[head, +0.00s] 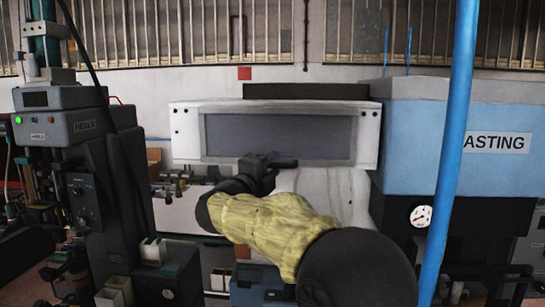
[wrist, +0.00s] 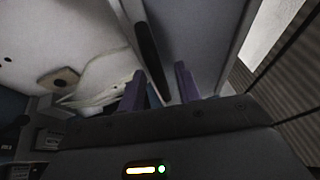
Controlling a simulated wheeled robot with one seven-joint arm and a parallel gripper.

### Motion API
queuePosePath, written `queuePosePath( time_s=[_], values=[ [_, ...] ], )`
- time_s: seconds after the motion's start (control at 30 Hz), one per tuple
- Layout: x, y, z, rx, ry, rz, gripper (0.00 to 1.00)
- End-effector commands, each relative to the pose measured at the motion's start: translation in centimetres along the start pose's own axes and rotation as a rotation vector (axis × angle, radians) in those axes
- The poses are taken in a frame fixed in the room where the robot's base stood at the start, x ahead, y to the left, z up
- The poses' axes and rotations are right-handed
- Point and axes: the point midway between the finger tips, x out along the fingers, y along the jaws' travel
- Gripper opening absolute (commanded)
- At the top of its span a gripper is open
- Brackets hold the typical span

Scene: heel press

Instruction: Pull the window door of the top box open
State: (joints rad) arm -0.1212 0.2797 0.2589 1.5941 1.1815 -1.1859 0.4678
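The top box (head: 186,138) is white, with a wide grey window door (head: 290,135) in its front. The door looks shut in the head view. My gripper (head: 270,162) is at the door's lower edge, left of its middle. In the wrist view my gripper (wrist: 160,72) has its two purple fingers apart, with a gap between them. A dark bar handle (wrist: 148,45) on the grey door (wrist: 190,30) runs down toward the gap between the fingers. Its lower end lies between them, and I cannot see either finger touching it. My forearm hides part of the area below the door.
A blue pole (head: 457,130) stands at the right, before a blue machine (head: 415,125) with a gauge (head: 421,215). A dark grey machine (head: 75,125) stands at the left. A dark slab (head: 305,91) lies on top of the box.

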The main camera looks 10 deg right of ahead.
Motion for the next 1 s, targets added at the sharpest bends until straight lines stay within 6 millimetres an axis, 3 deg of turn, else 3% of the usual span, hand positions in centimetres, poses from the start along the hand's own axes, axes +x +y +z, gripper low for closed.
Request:
queuePosePath(
  time_s=[0.37, 0.57, 1.0],
  values=[
    [0.90, 0.03, 0.01, 0.001, -0.001, -0.001, 0.34],
    [0.89, -0.04, 0.00, 0.001, -0.001, -0.002, 0.00],
    [0.54, -0.62, -0.07, 0.005, -0.002, -0.009, 0.00]
  ],
)
